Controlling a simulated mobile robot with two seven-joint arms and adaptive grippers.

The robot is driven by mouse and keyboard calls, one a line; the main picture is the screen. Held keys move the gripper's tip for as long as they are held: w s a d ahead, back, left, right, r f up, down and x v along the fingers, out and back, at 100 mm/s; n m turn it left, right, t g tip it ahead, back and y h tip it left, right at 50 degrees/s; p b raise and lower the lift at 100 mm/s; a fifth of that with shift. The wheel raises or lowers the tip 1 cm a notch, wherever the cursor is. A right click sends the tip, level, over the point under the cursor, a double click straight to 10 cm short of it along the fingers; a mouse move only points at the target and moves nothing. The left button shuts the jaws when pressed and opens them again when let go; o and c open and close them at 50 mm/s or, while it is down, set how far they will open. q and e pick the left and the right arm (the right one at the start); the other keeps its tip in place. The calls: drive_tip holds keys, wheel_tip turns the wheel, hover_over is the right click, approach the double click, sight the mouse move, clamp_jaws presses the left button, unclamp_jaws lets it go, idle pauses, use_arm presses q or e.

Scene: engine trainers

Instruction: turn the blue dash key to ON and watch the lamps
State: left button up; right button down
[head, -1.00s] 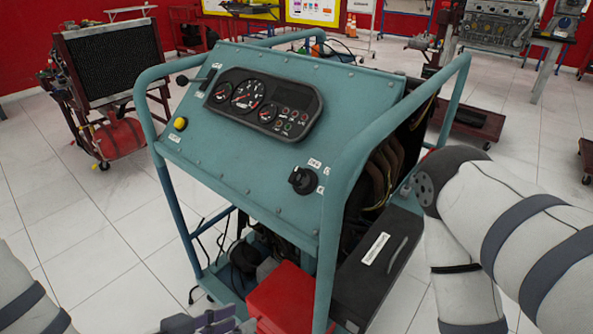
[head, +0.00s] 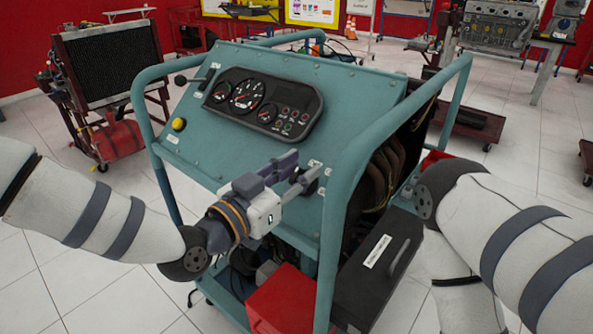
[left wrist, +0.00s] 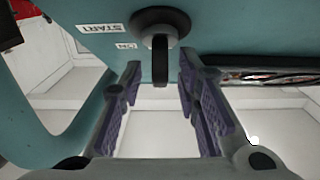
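The dash key switch (left wrist: 160,25) looks black to dark grey, not blue, in the left wrist view. Its flat grip (left wrist: 160,62) points down in the picture, with START and ON labels to the left. My left gripper (left wrist: 158,85) is open, its purple-padded fingers on either side of the grip's line. No contact shows. In the head view my left gripper (head: 303,172) is at the panel's lower right and partly hides the key. The warning lamps (head: 287,120) sit in the black gauge cluster (head: 235,92); some look reddish, but too small to tell if lit. My right gripper is out of view.
The teal panel (head: 205,145) stands in a tubular frame (head: 345,190) whose right post is close to the key. A yellow button (head: 179,124) is at the panel's left. A red box (head: 285,300) and a black case (head: 378,265) sit below.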

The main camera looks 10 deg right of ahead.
use_arm(q)
clamp_jaws()
drive_tip(key=shift+f+m+g+h+b, duration=0.2)
drive_tip(key=shift+m+g+h+b, duration=0.15)
drive_tip(key=shift+m+g, duration=0.5)
drive_tip(key=m+g, duration=0.1)
drive_tip(key=m, duration=0.1)
drive_tip(key=m+g+h+b, duration=0.1)
drive_tip(key=m+g, duration=0.1)
drive_tip(key=m, duration=0.1)
drive_tip(key=shift+s+f+h, duration=0.1)
drive_tip(key=shift+h, duration=0.15)
drive_tip(key=m+g+b, duration=0.1)
drive_tip(key=m+g, duration=0.1)
drive_tip(key=shift+s+d+m+g, duration=0.1)
drive_tip(key=shift+m+g, duration=0.15)
drive_tip(key=shift+m, duration=0.1)
drive_tip(key=shift+m+g, duration=0.9)
drive_tip(key=shift+m, duration=0.3)
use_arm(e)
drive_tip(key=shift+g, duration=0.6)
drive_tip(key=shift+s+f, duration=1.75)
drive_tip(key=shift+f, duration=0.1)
use_arm(q)
drive_tip(key=shift+s, duration=0.1)
